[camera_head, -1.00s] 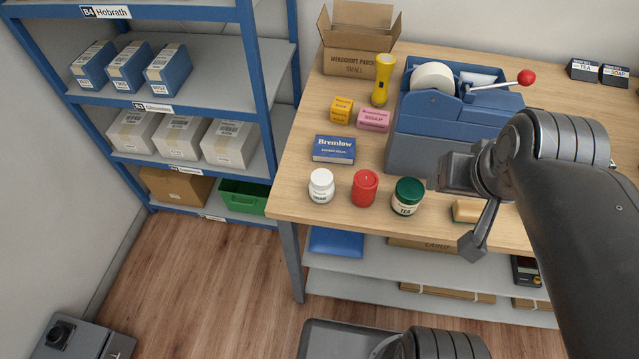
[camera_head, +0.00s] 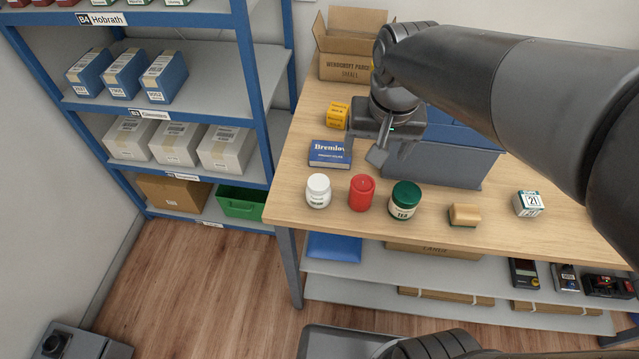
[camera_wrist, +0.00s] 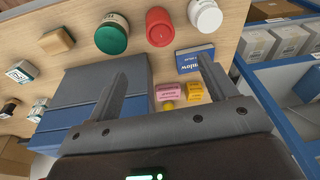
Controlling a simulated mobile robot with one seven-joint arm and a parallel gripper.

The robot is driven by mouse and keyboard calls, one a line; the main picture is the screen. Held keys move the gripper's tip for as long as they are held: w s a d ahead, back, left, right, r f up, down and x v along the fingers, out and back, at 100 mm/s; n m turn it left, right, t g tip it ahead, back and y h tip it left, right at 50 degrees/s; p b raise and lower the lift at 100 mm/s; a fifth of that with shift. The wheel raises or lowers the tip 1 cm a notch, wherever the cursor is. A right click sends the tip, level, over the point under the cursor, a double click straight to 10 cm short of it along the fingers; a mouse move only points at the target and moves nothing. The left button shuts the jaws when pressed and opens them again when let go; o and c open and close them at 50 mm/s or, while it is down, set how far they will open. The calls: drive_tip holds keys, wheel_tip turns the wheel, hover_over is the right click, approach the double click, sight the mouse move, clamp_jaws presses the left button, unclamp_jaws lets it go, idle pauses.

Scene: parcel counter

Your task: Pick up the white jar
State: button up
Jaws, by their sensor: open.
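The white jar (camera_head: 318,191) stands upright near the front left of the counter (camera_head: 290,200), left of a red candle (camera_head: 361,192). In the wrist view the white jar (camera_wrist: 205,16) is at the top right, cut by the frame edge. My gripper (camera_head: 362,158) is open and empty, above the counter and behind the row of jars, near the blue Bremlow box (camera_head: 330,153). In the wrist view the fingers of my gripper (camera_wrist: 162,88) are spread apart with nothing between them. The jar is apart from the fingers.
A blue-framed shelf (camera_head: 262,120) is at left. Front of the white jar is clear.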

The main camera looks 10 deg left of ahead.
drive_tip(key=g, duration=0.2)
hover_over(319, 182)
drive_tip(key=shift+n+h, duration=0.3)
drive_tip(key=f, duration=0.5)
drive_tip(key=shift+w+f, duration=0.15)
drive_tip(key=shift+w, duration=0.05)
drive_tip(key=shift+a+f, duration=0.2)
drive_tip(key=shift+a, duration=0.15)
wheel_tip(319, 182, down, 5)
drive_tip(key=shift+f, duration=0.15)
drive_tip(key=shift+s+d+f, duration=0.1)
drive_tip(key=shift+d+f, duration=0.05)
drive_tip(key=shift+f, duration=1.25)
drive_tip(key=shift+s+d+f, duration=0.1)
drive_tip(key=shift+d+f, duration=0.05)
drive_tip(key=shift+f, duration=1.2)
drive_tip(key=shift+c, duration=0.2)
drive_tip(key=c, duration=1.1)
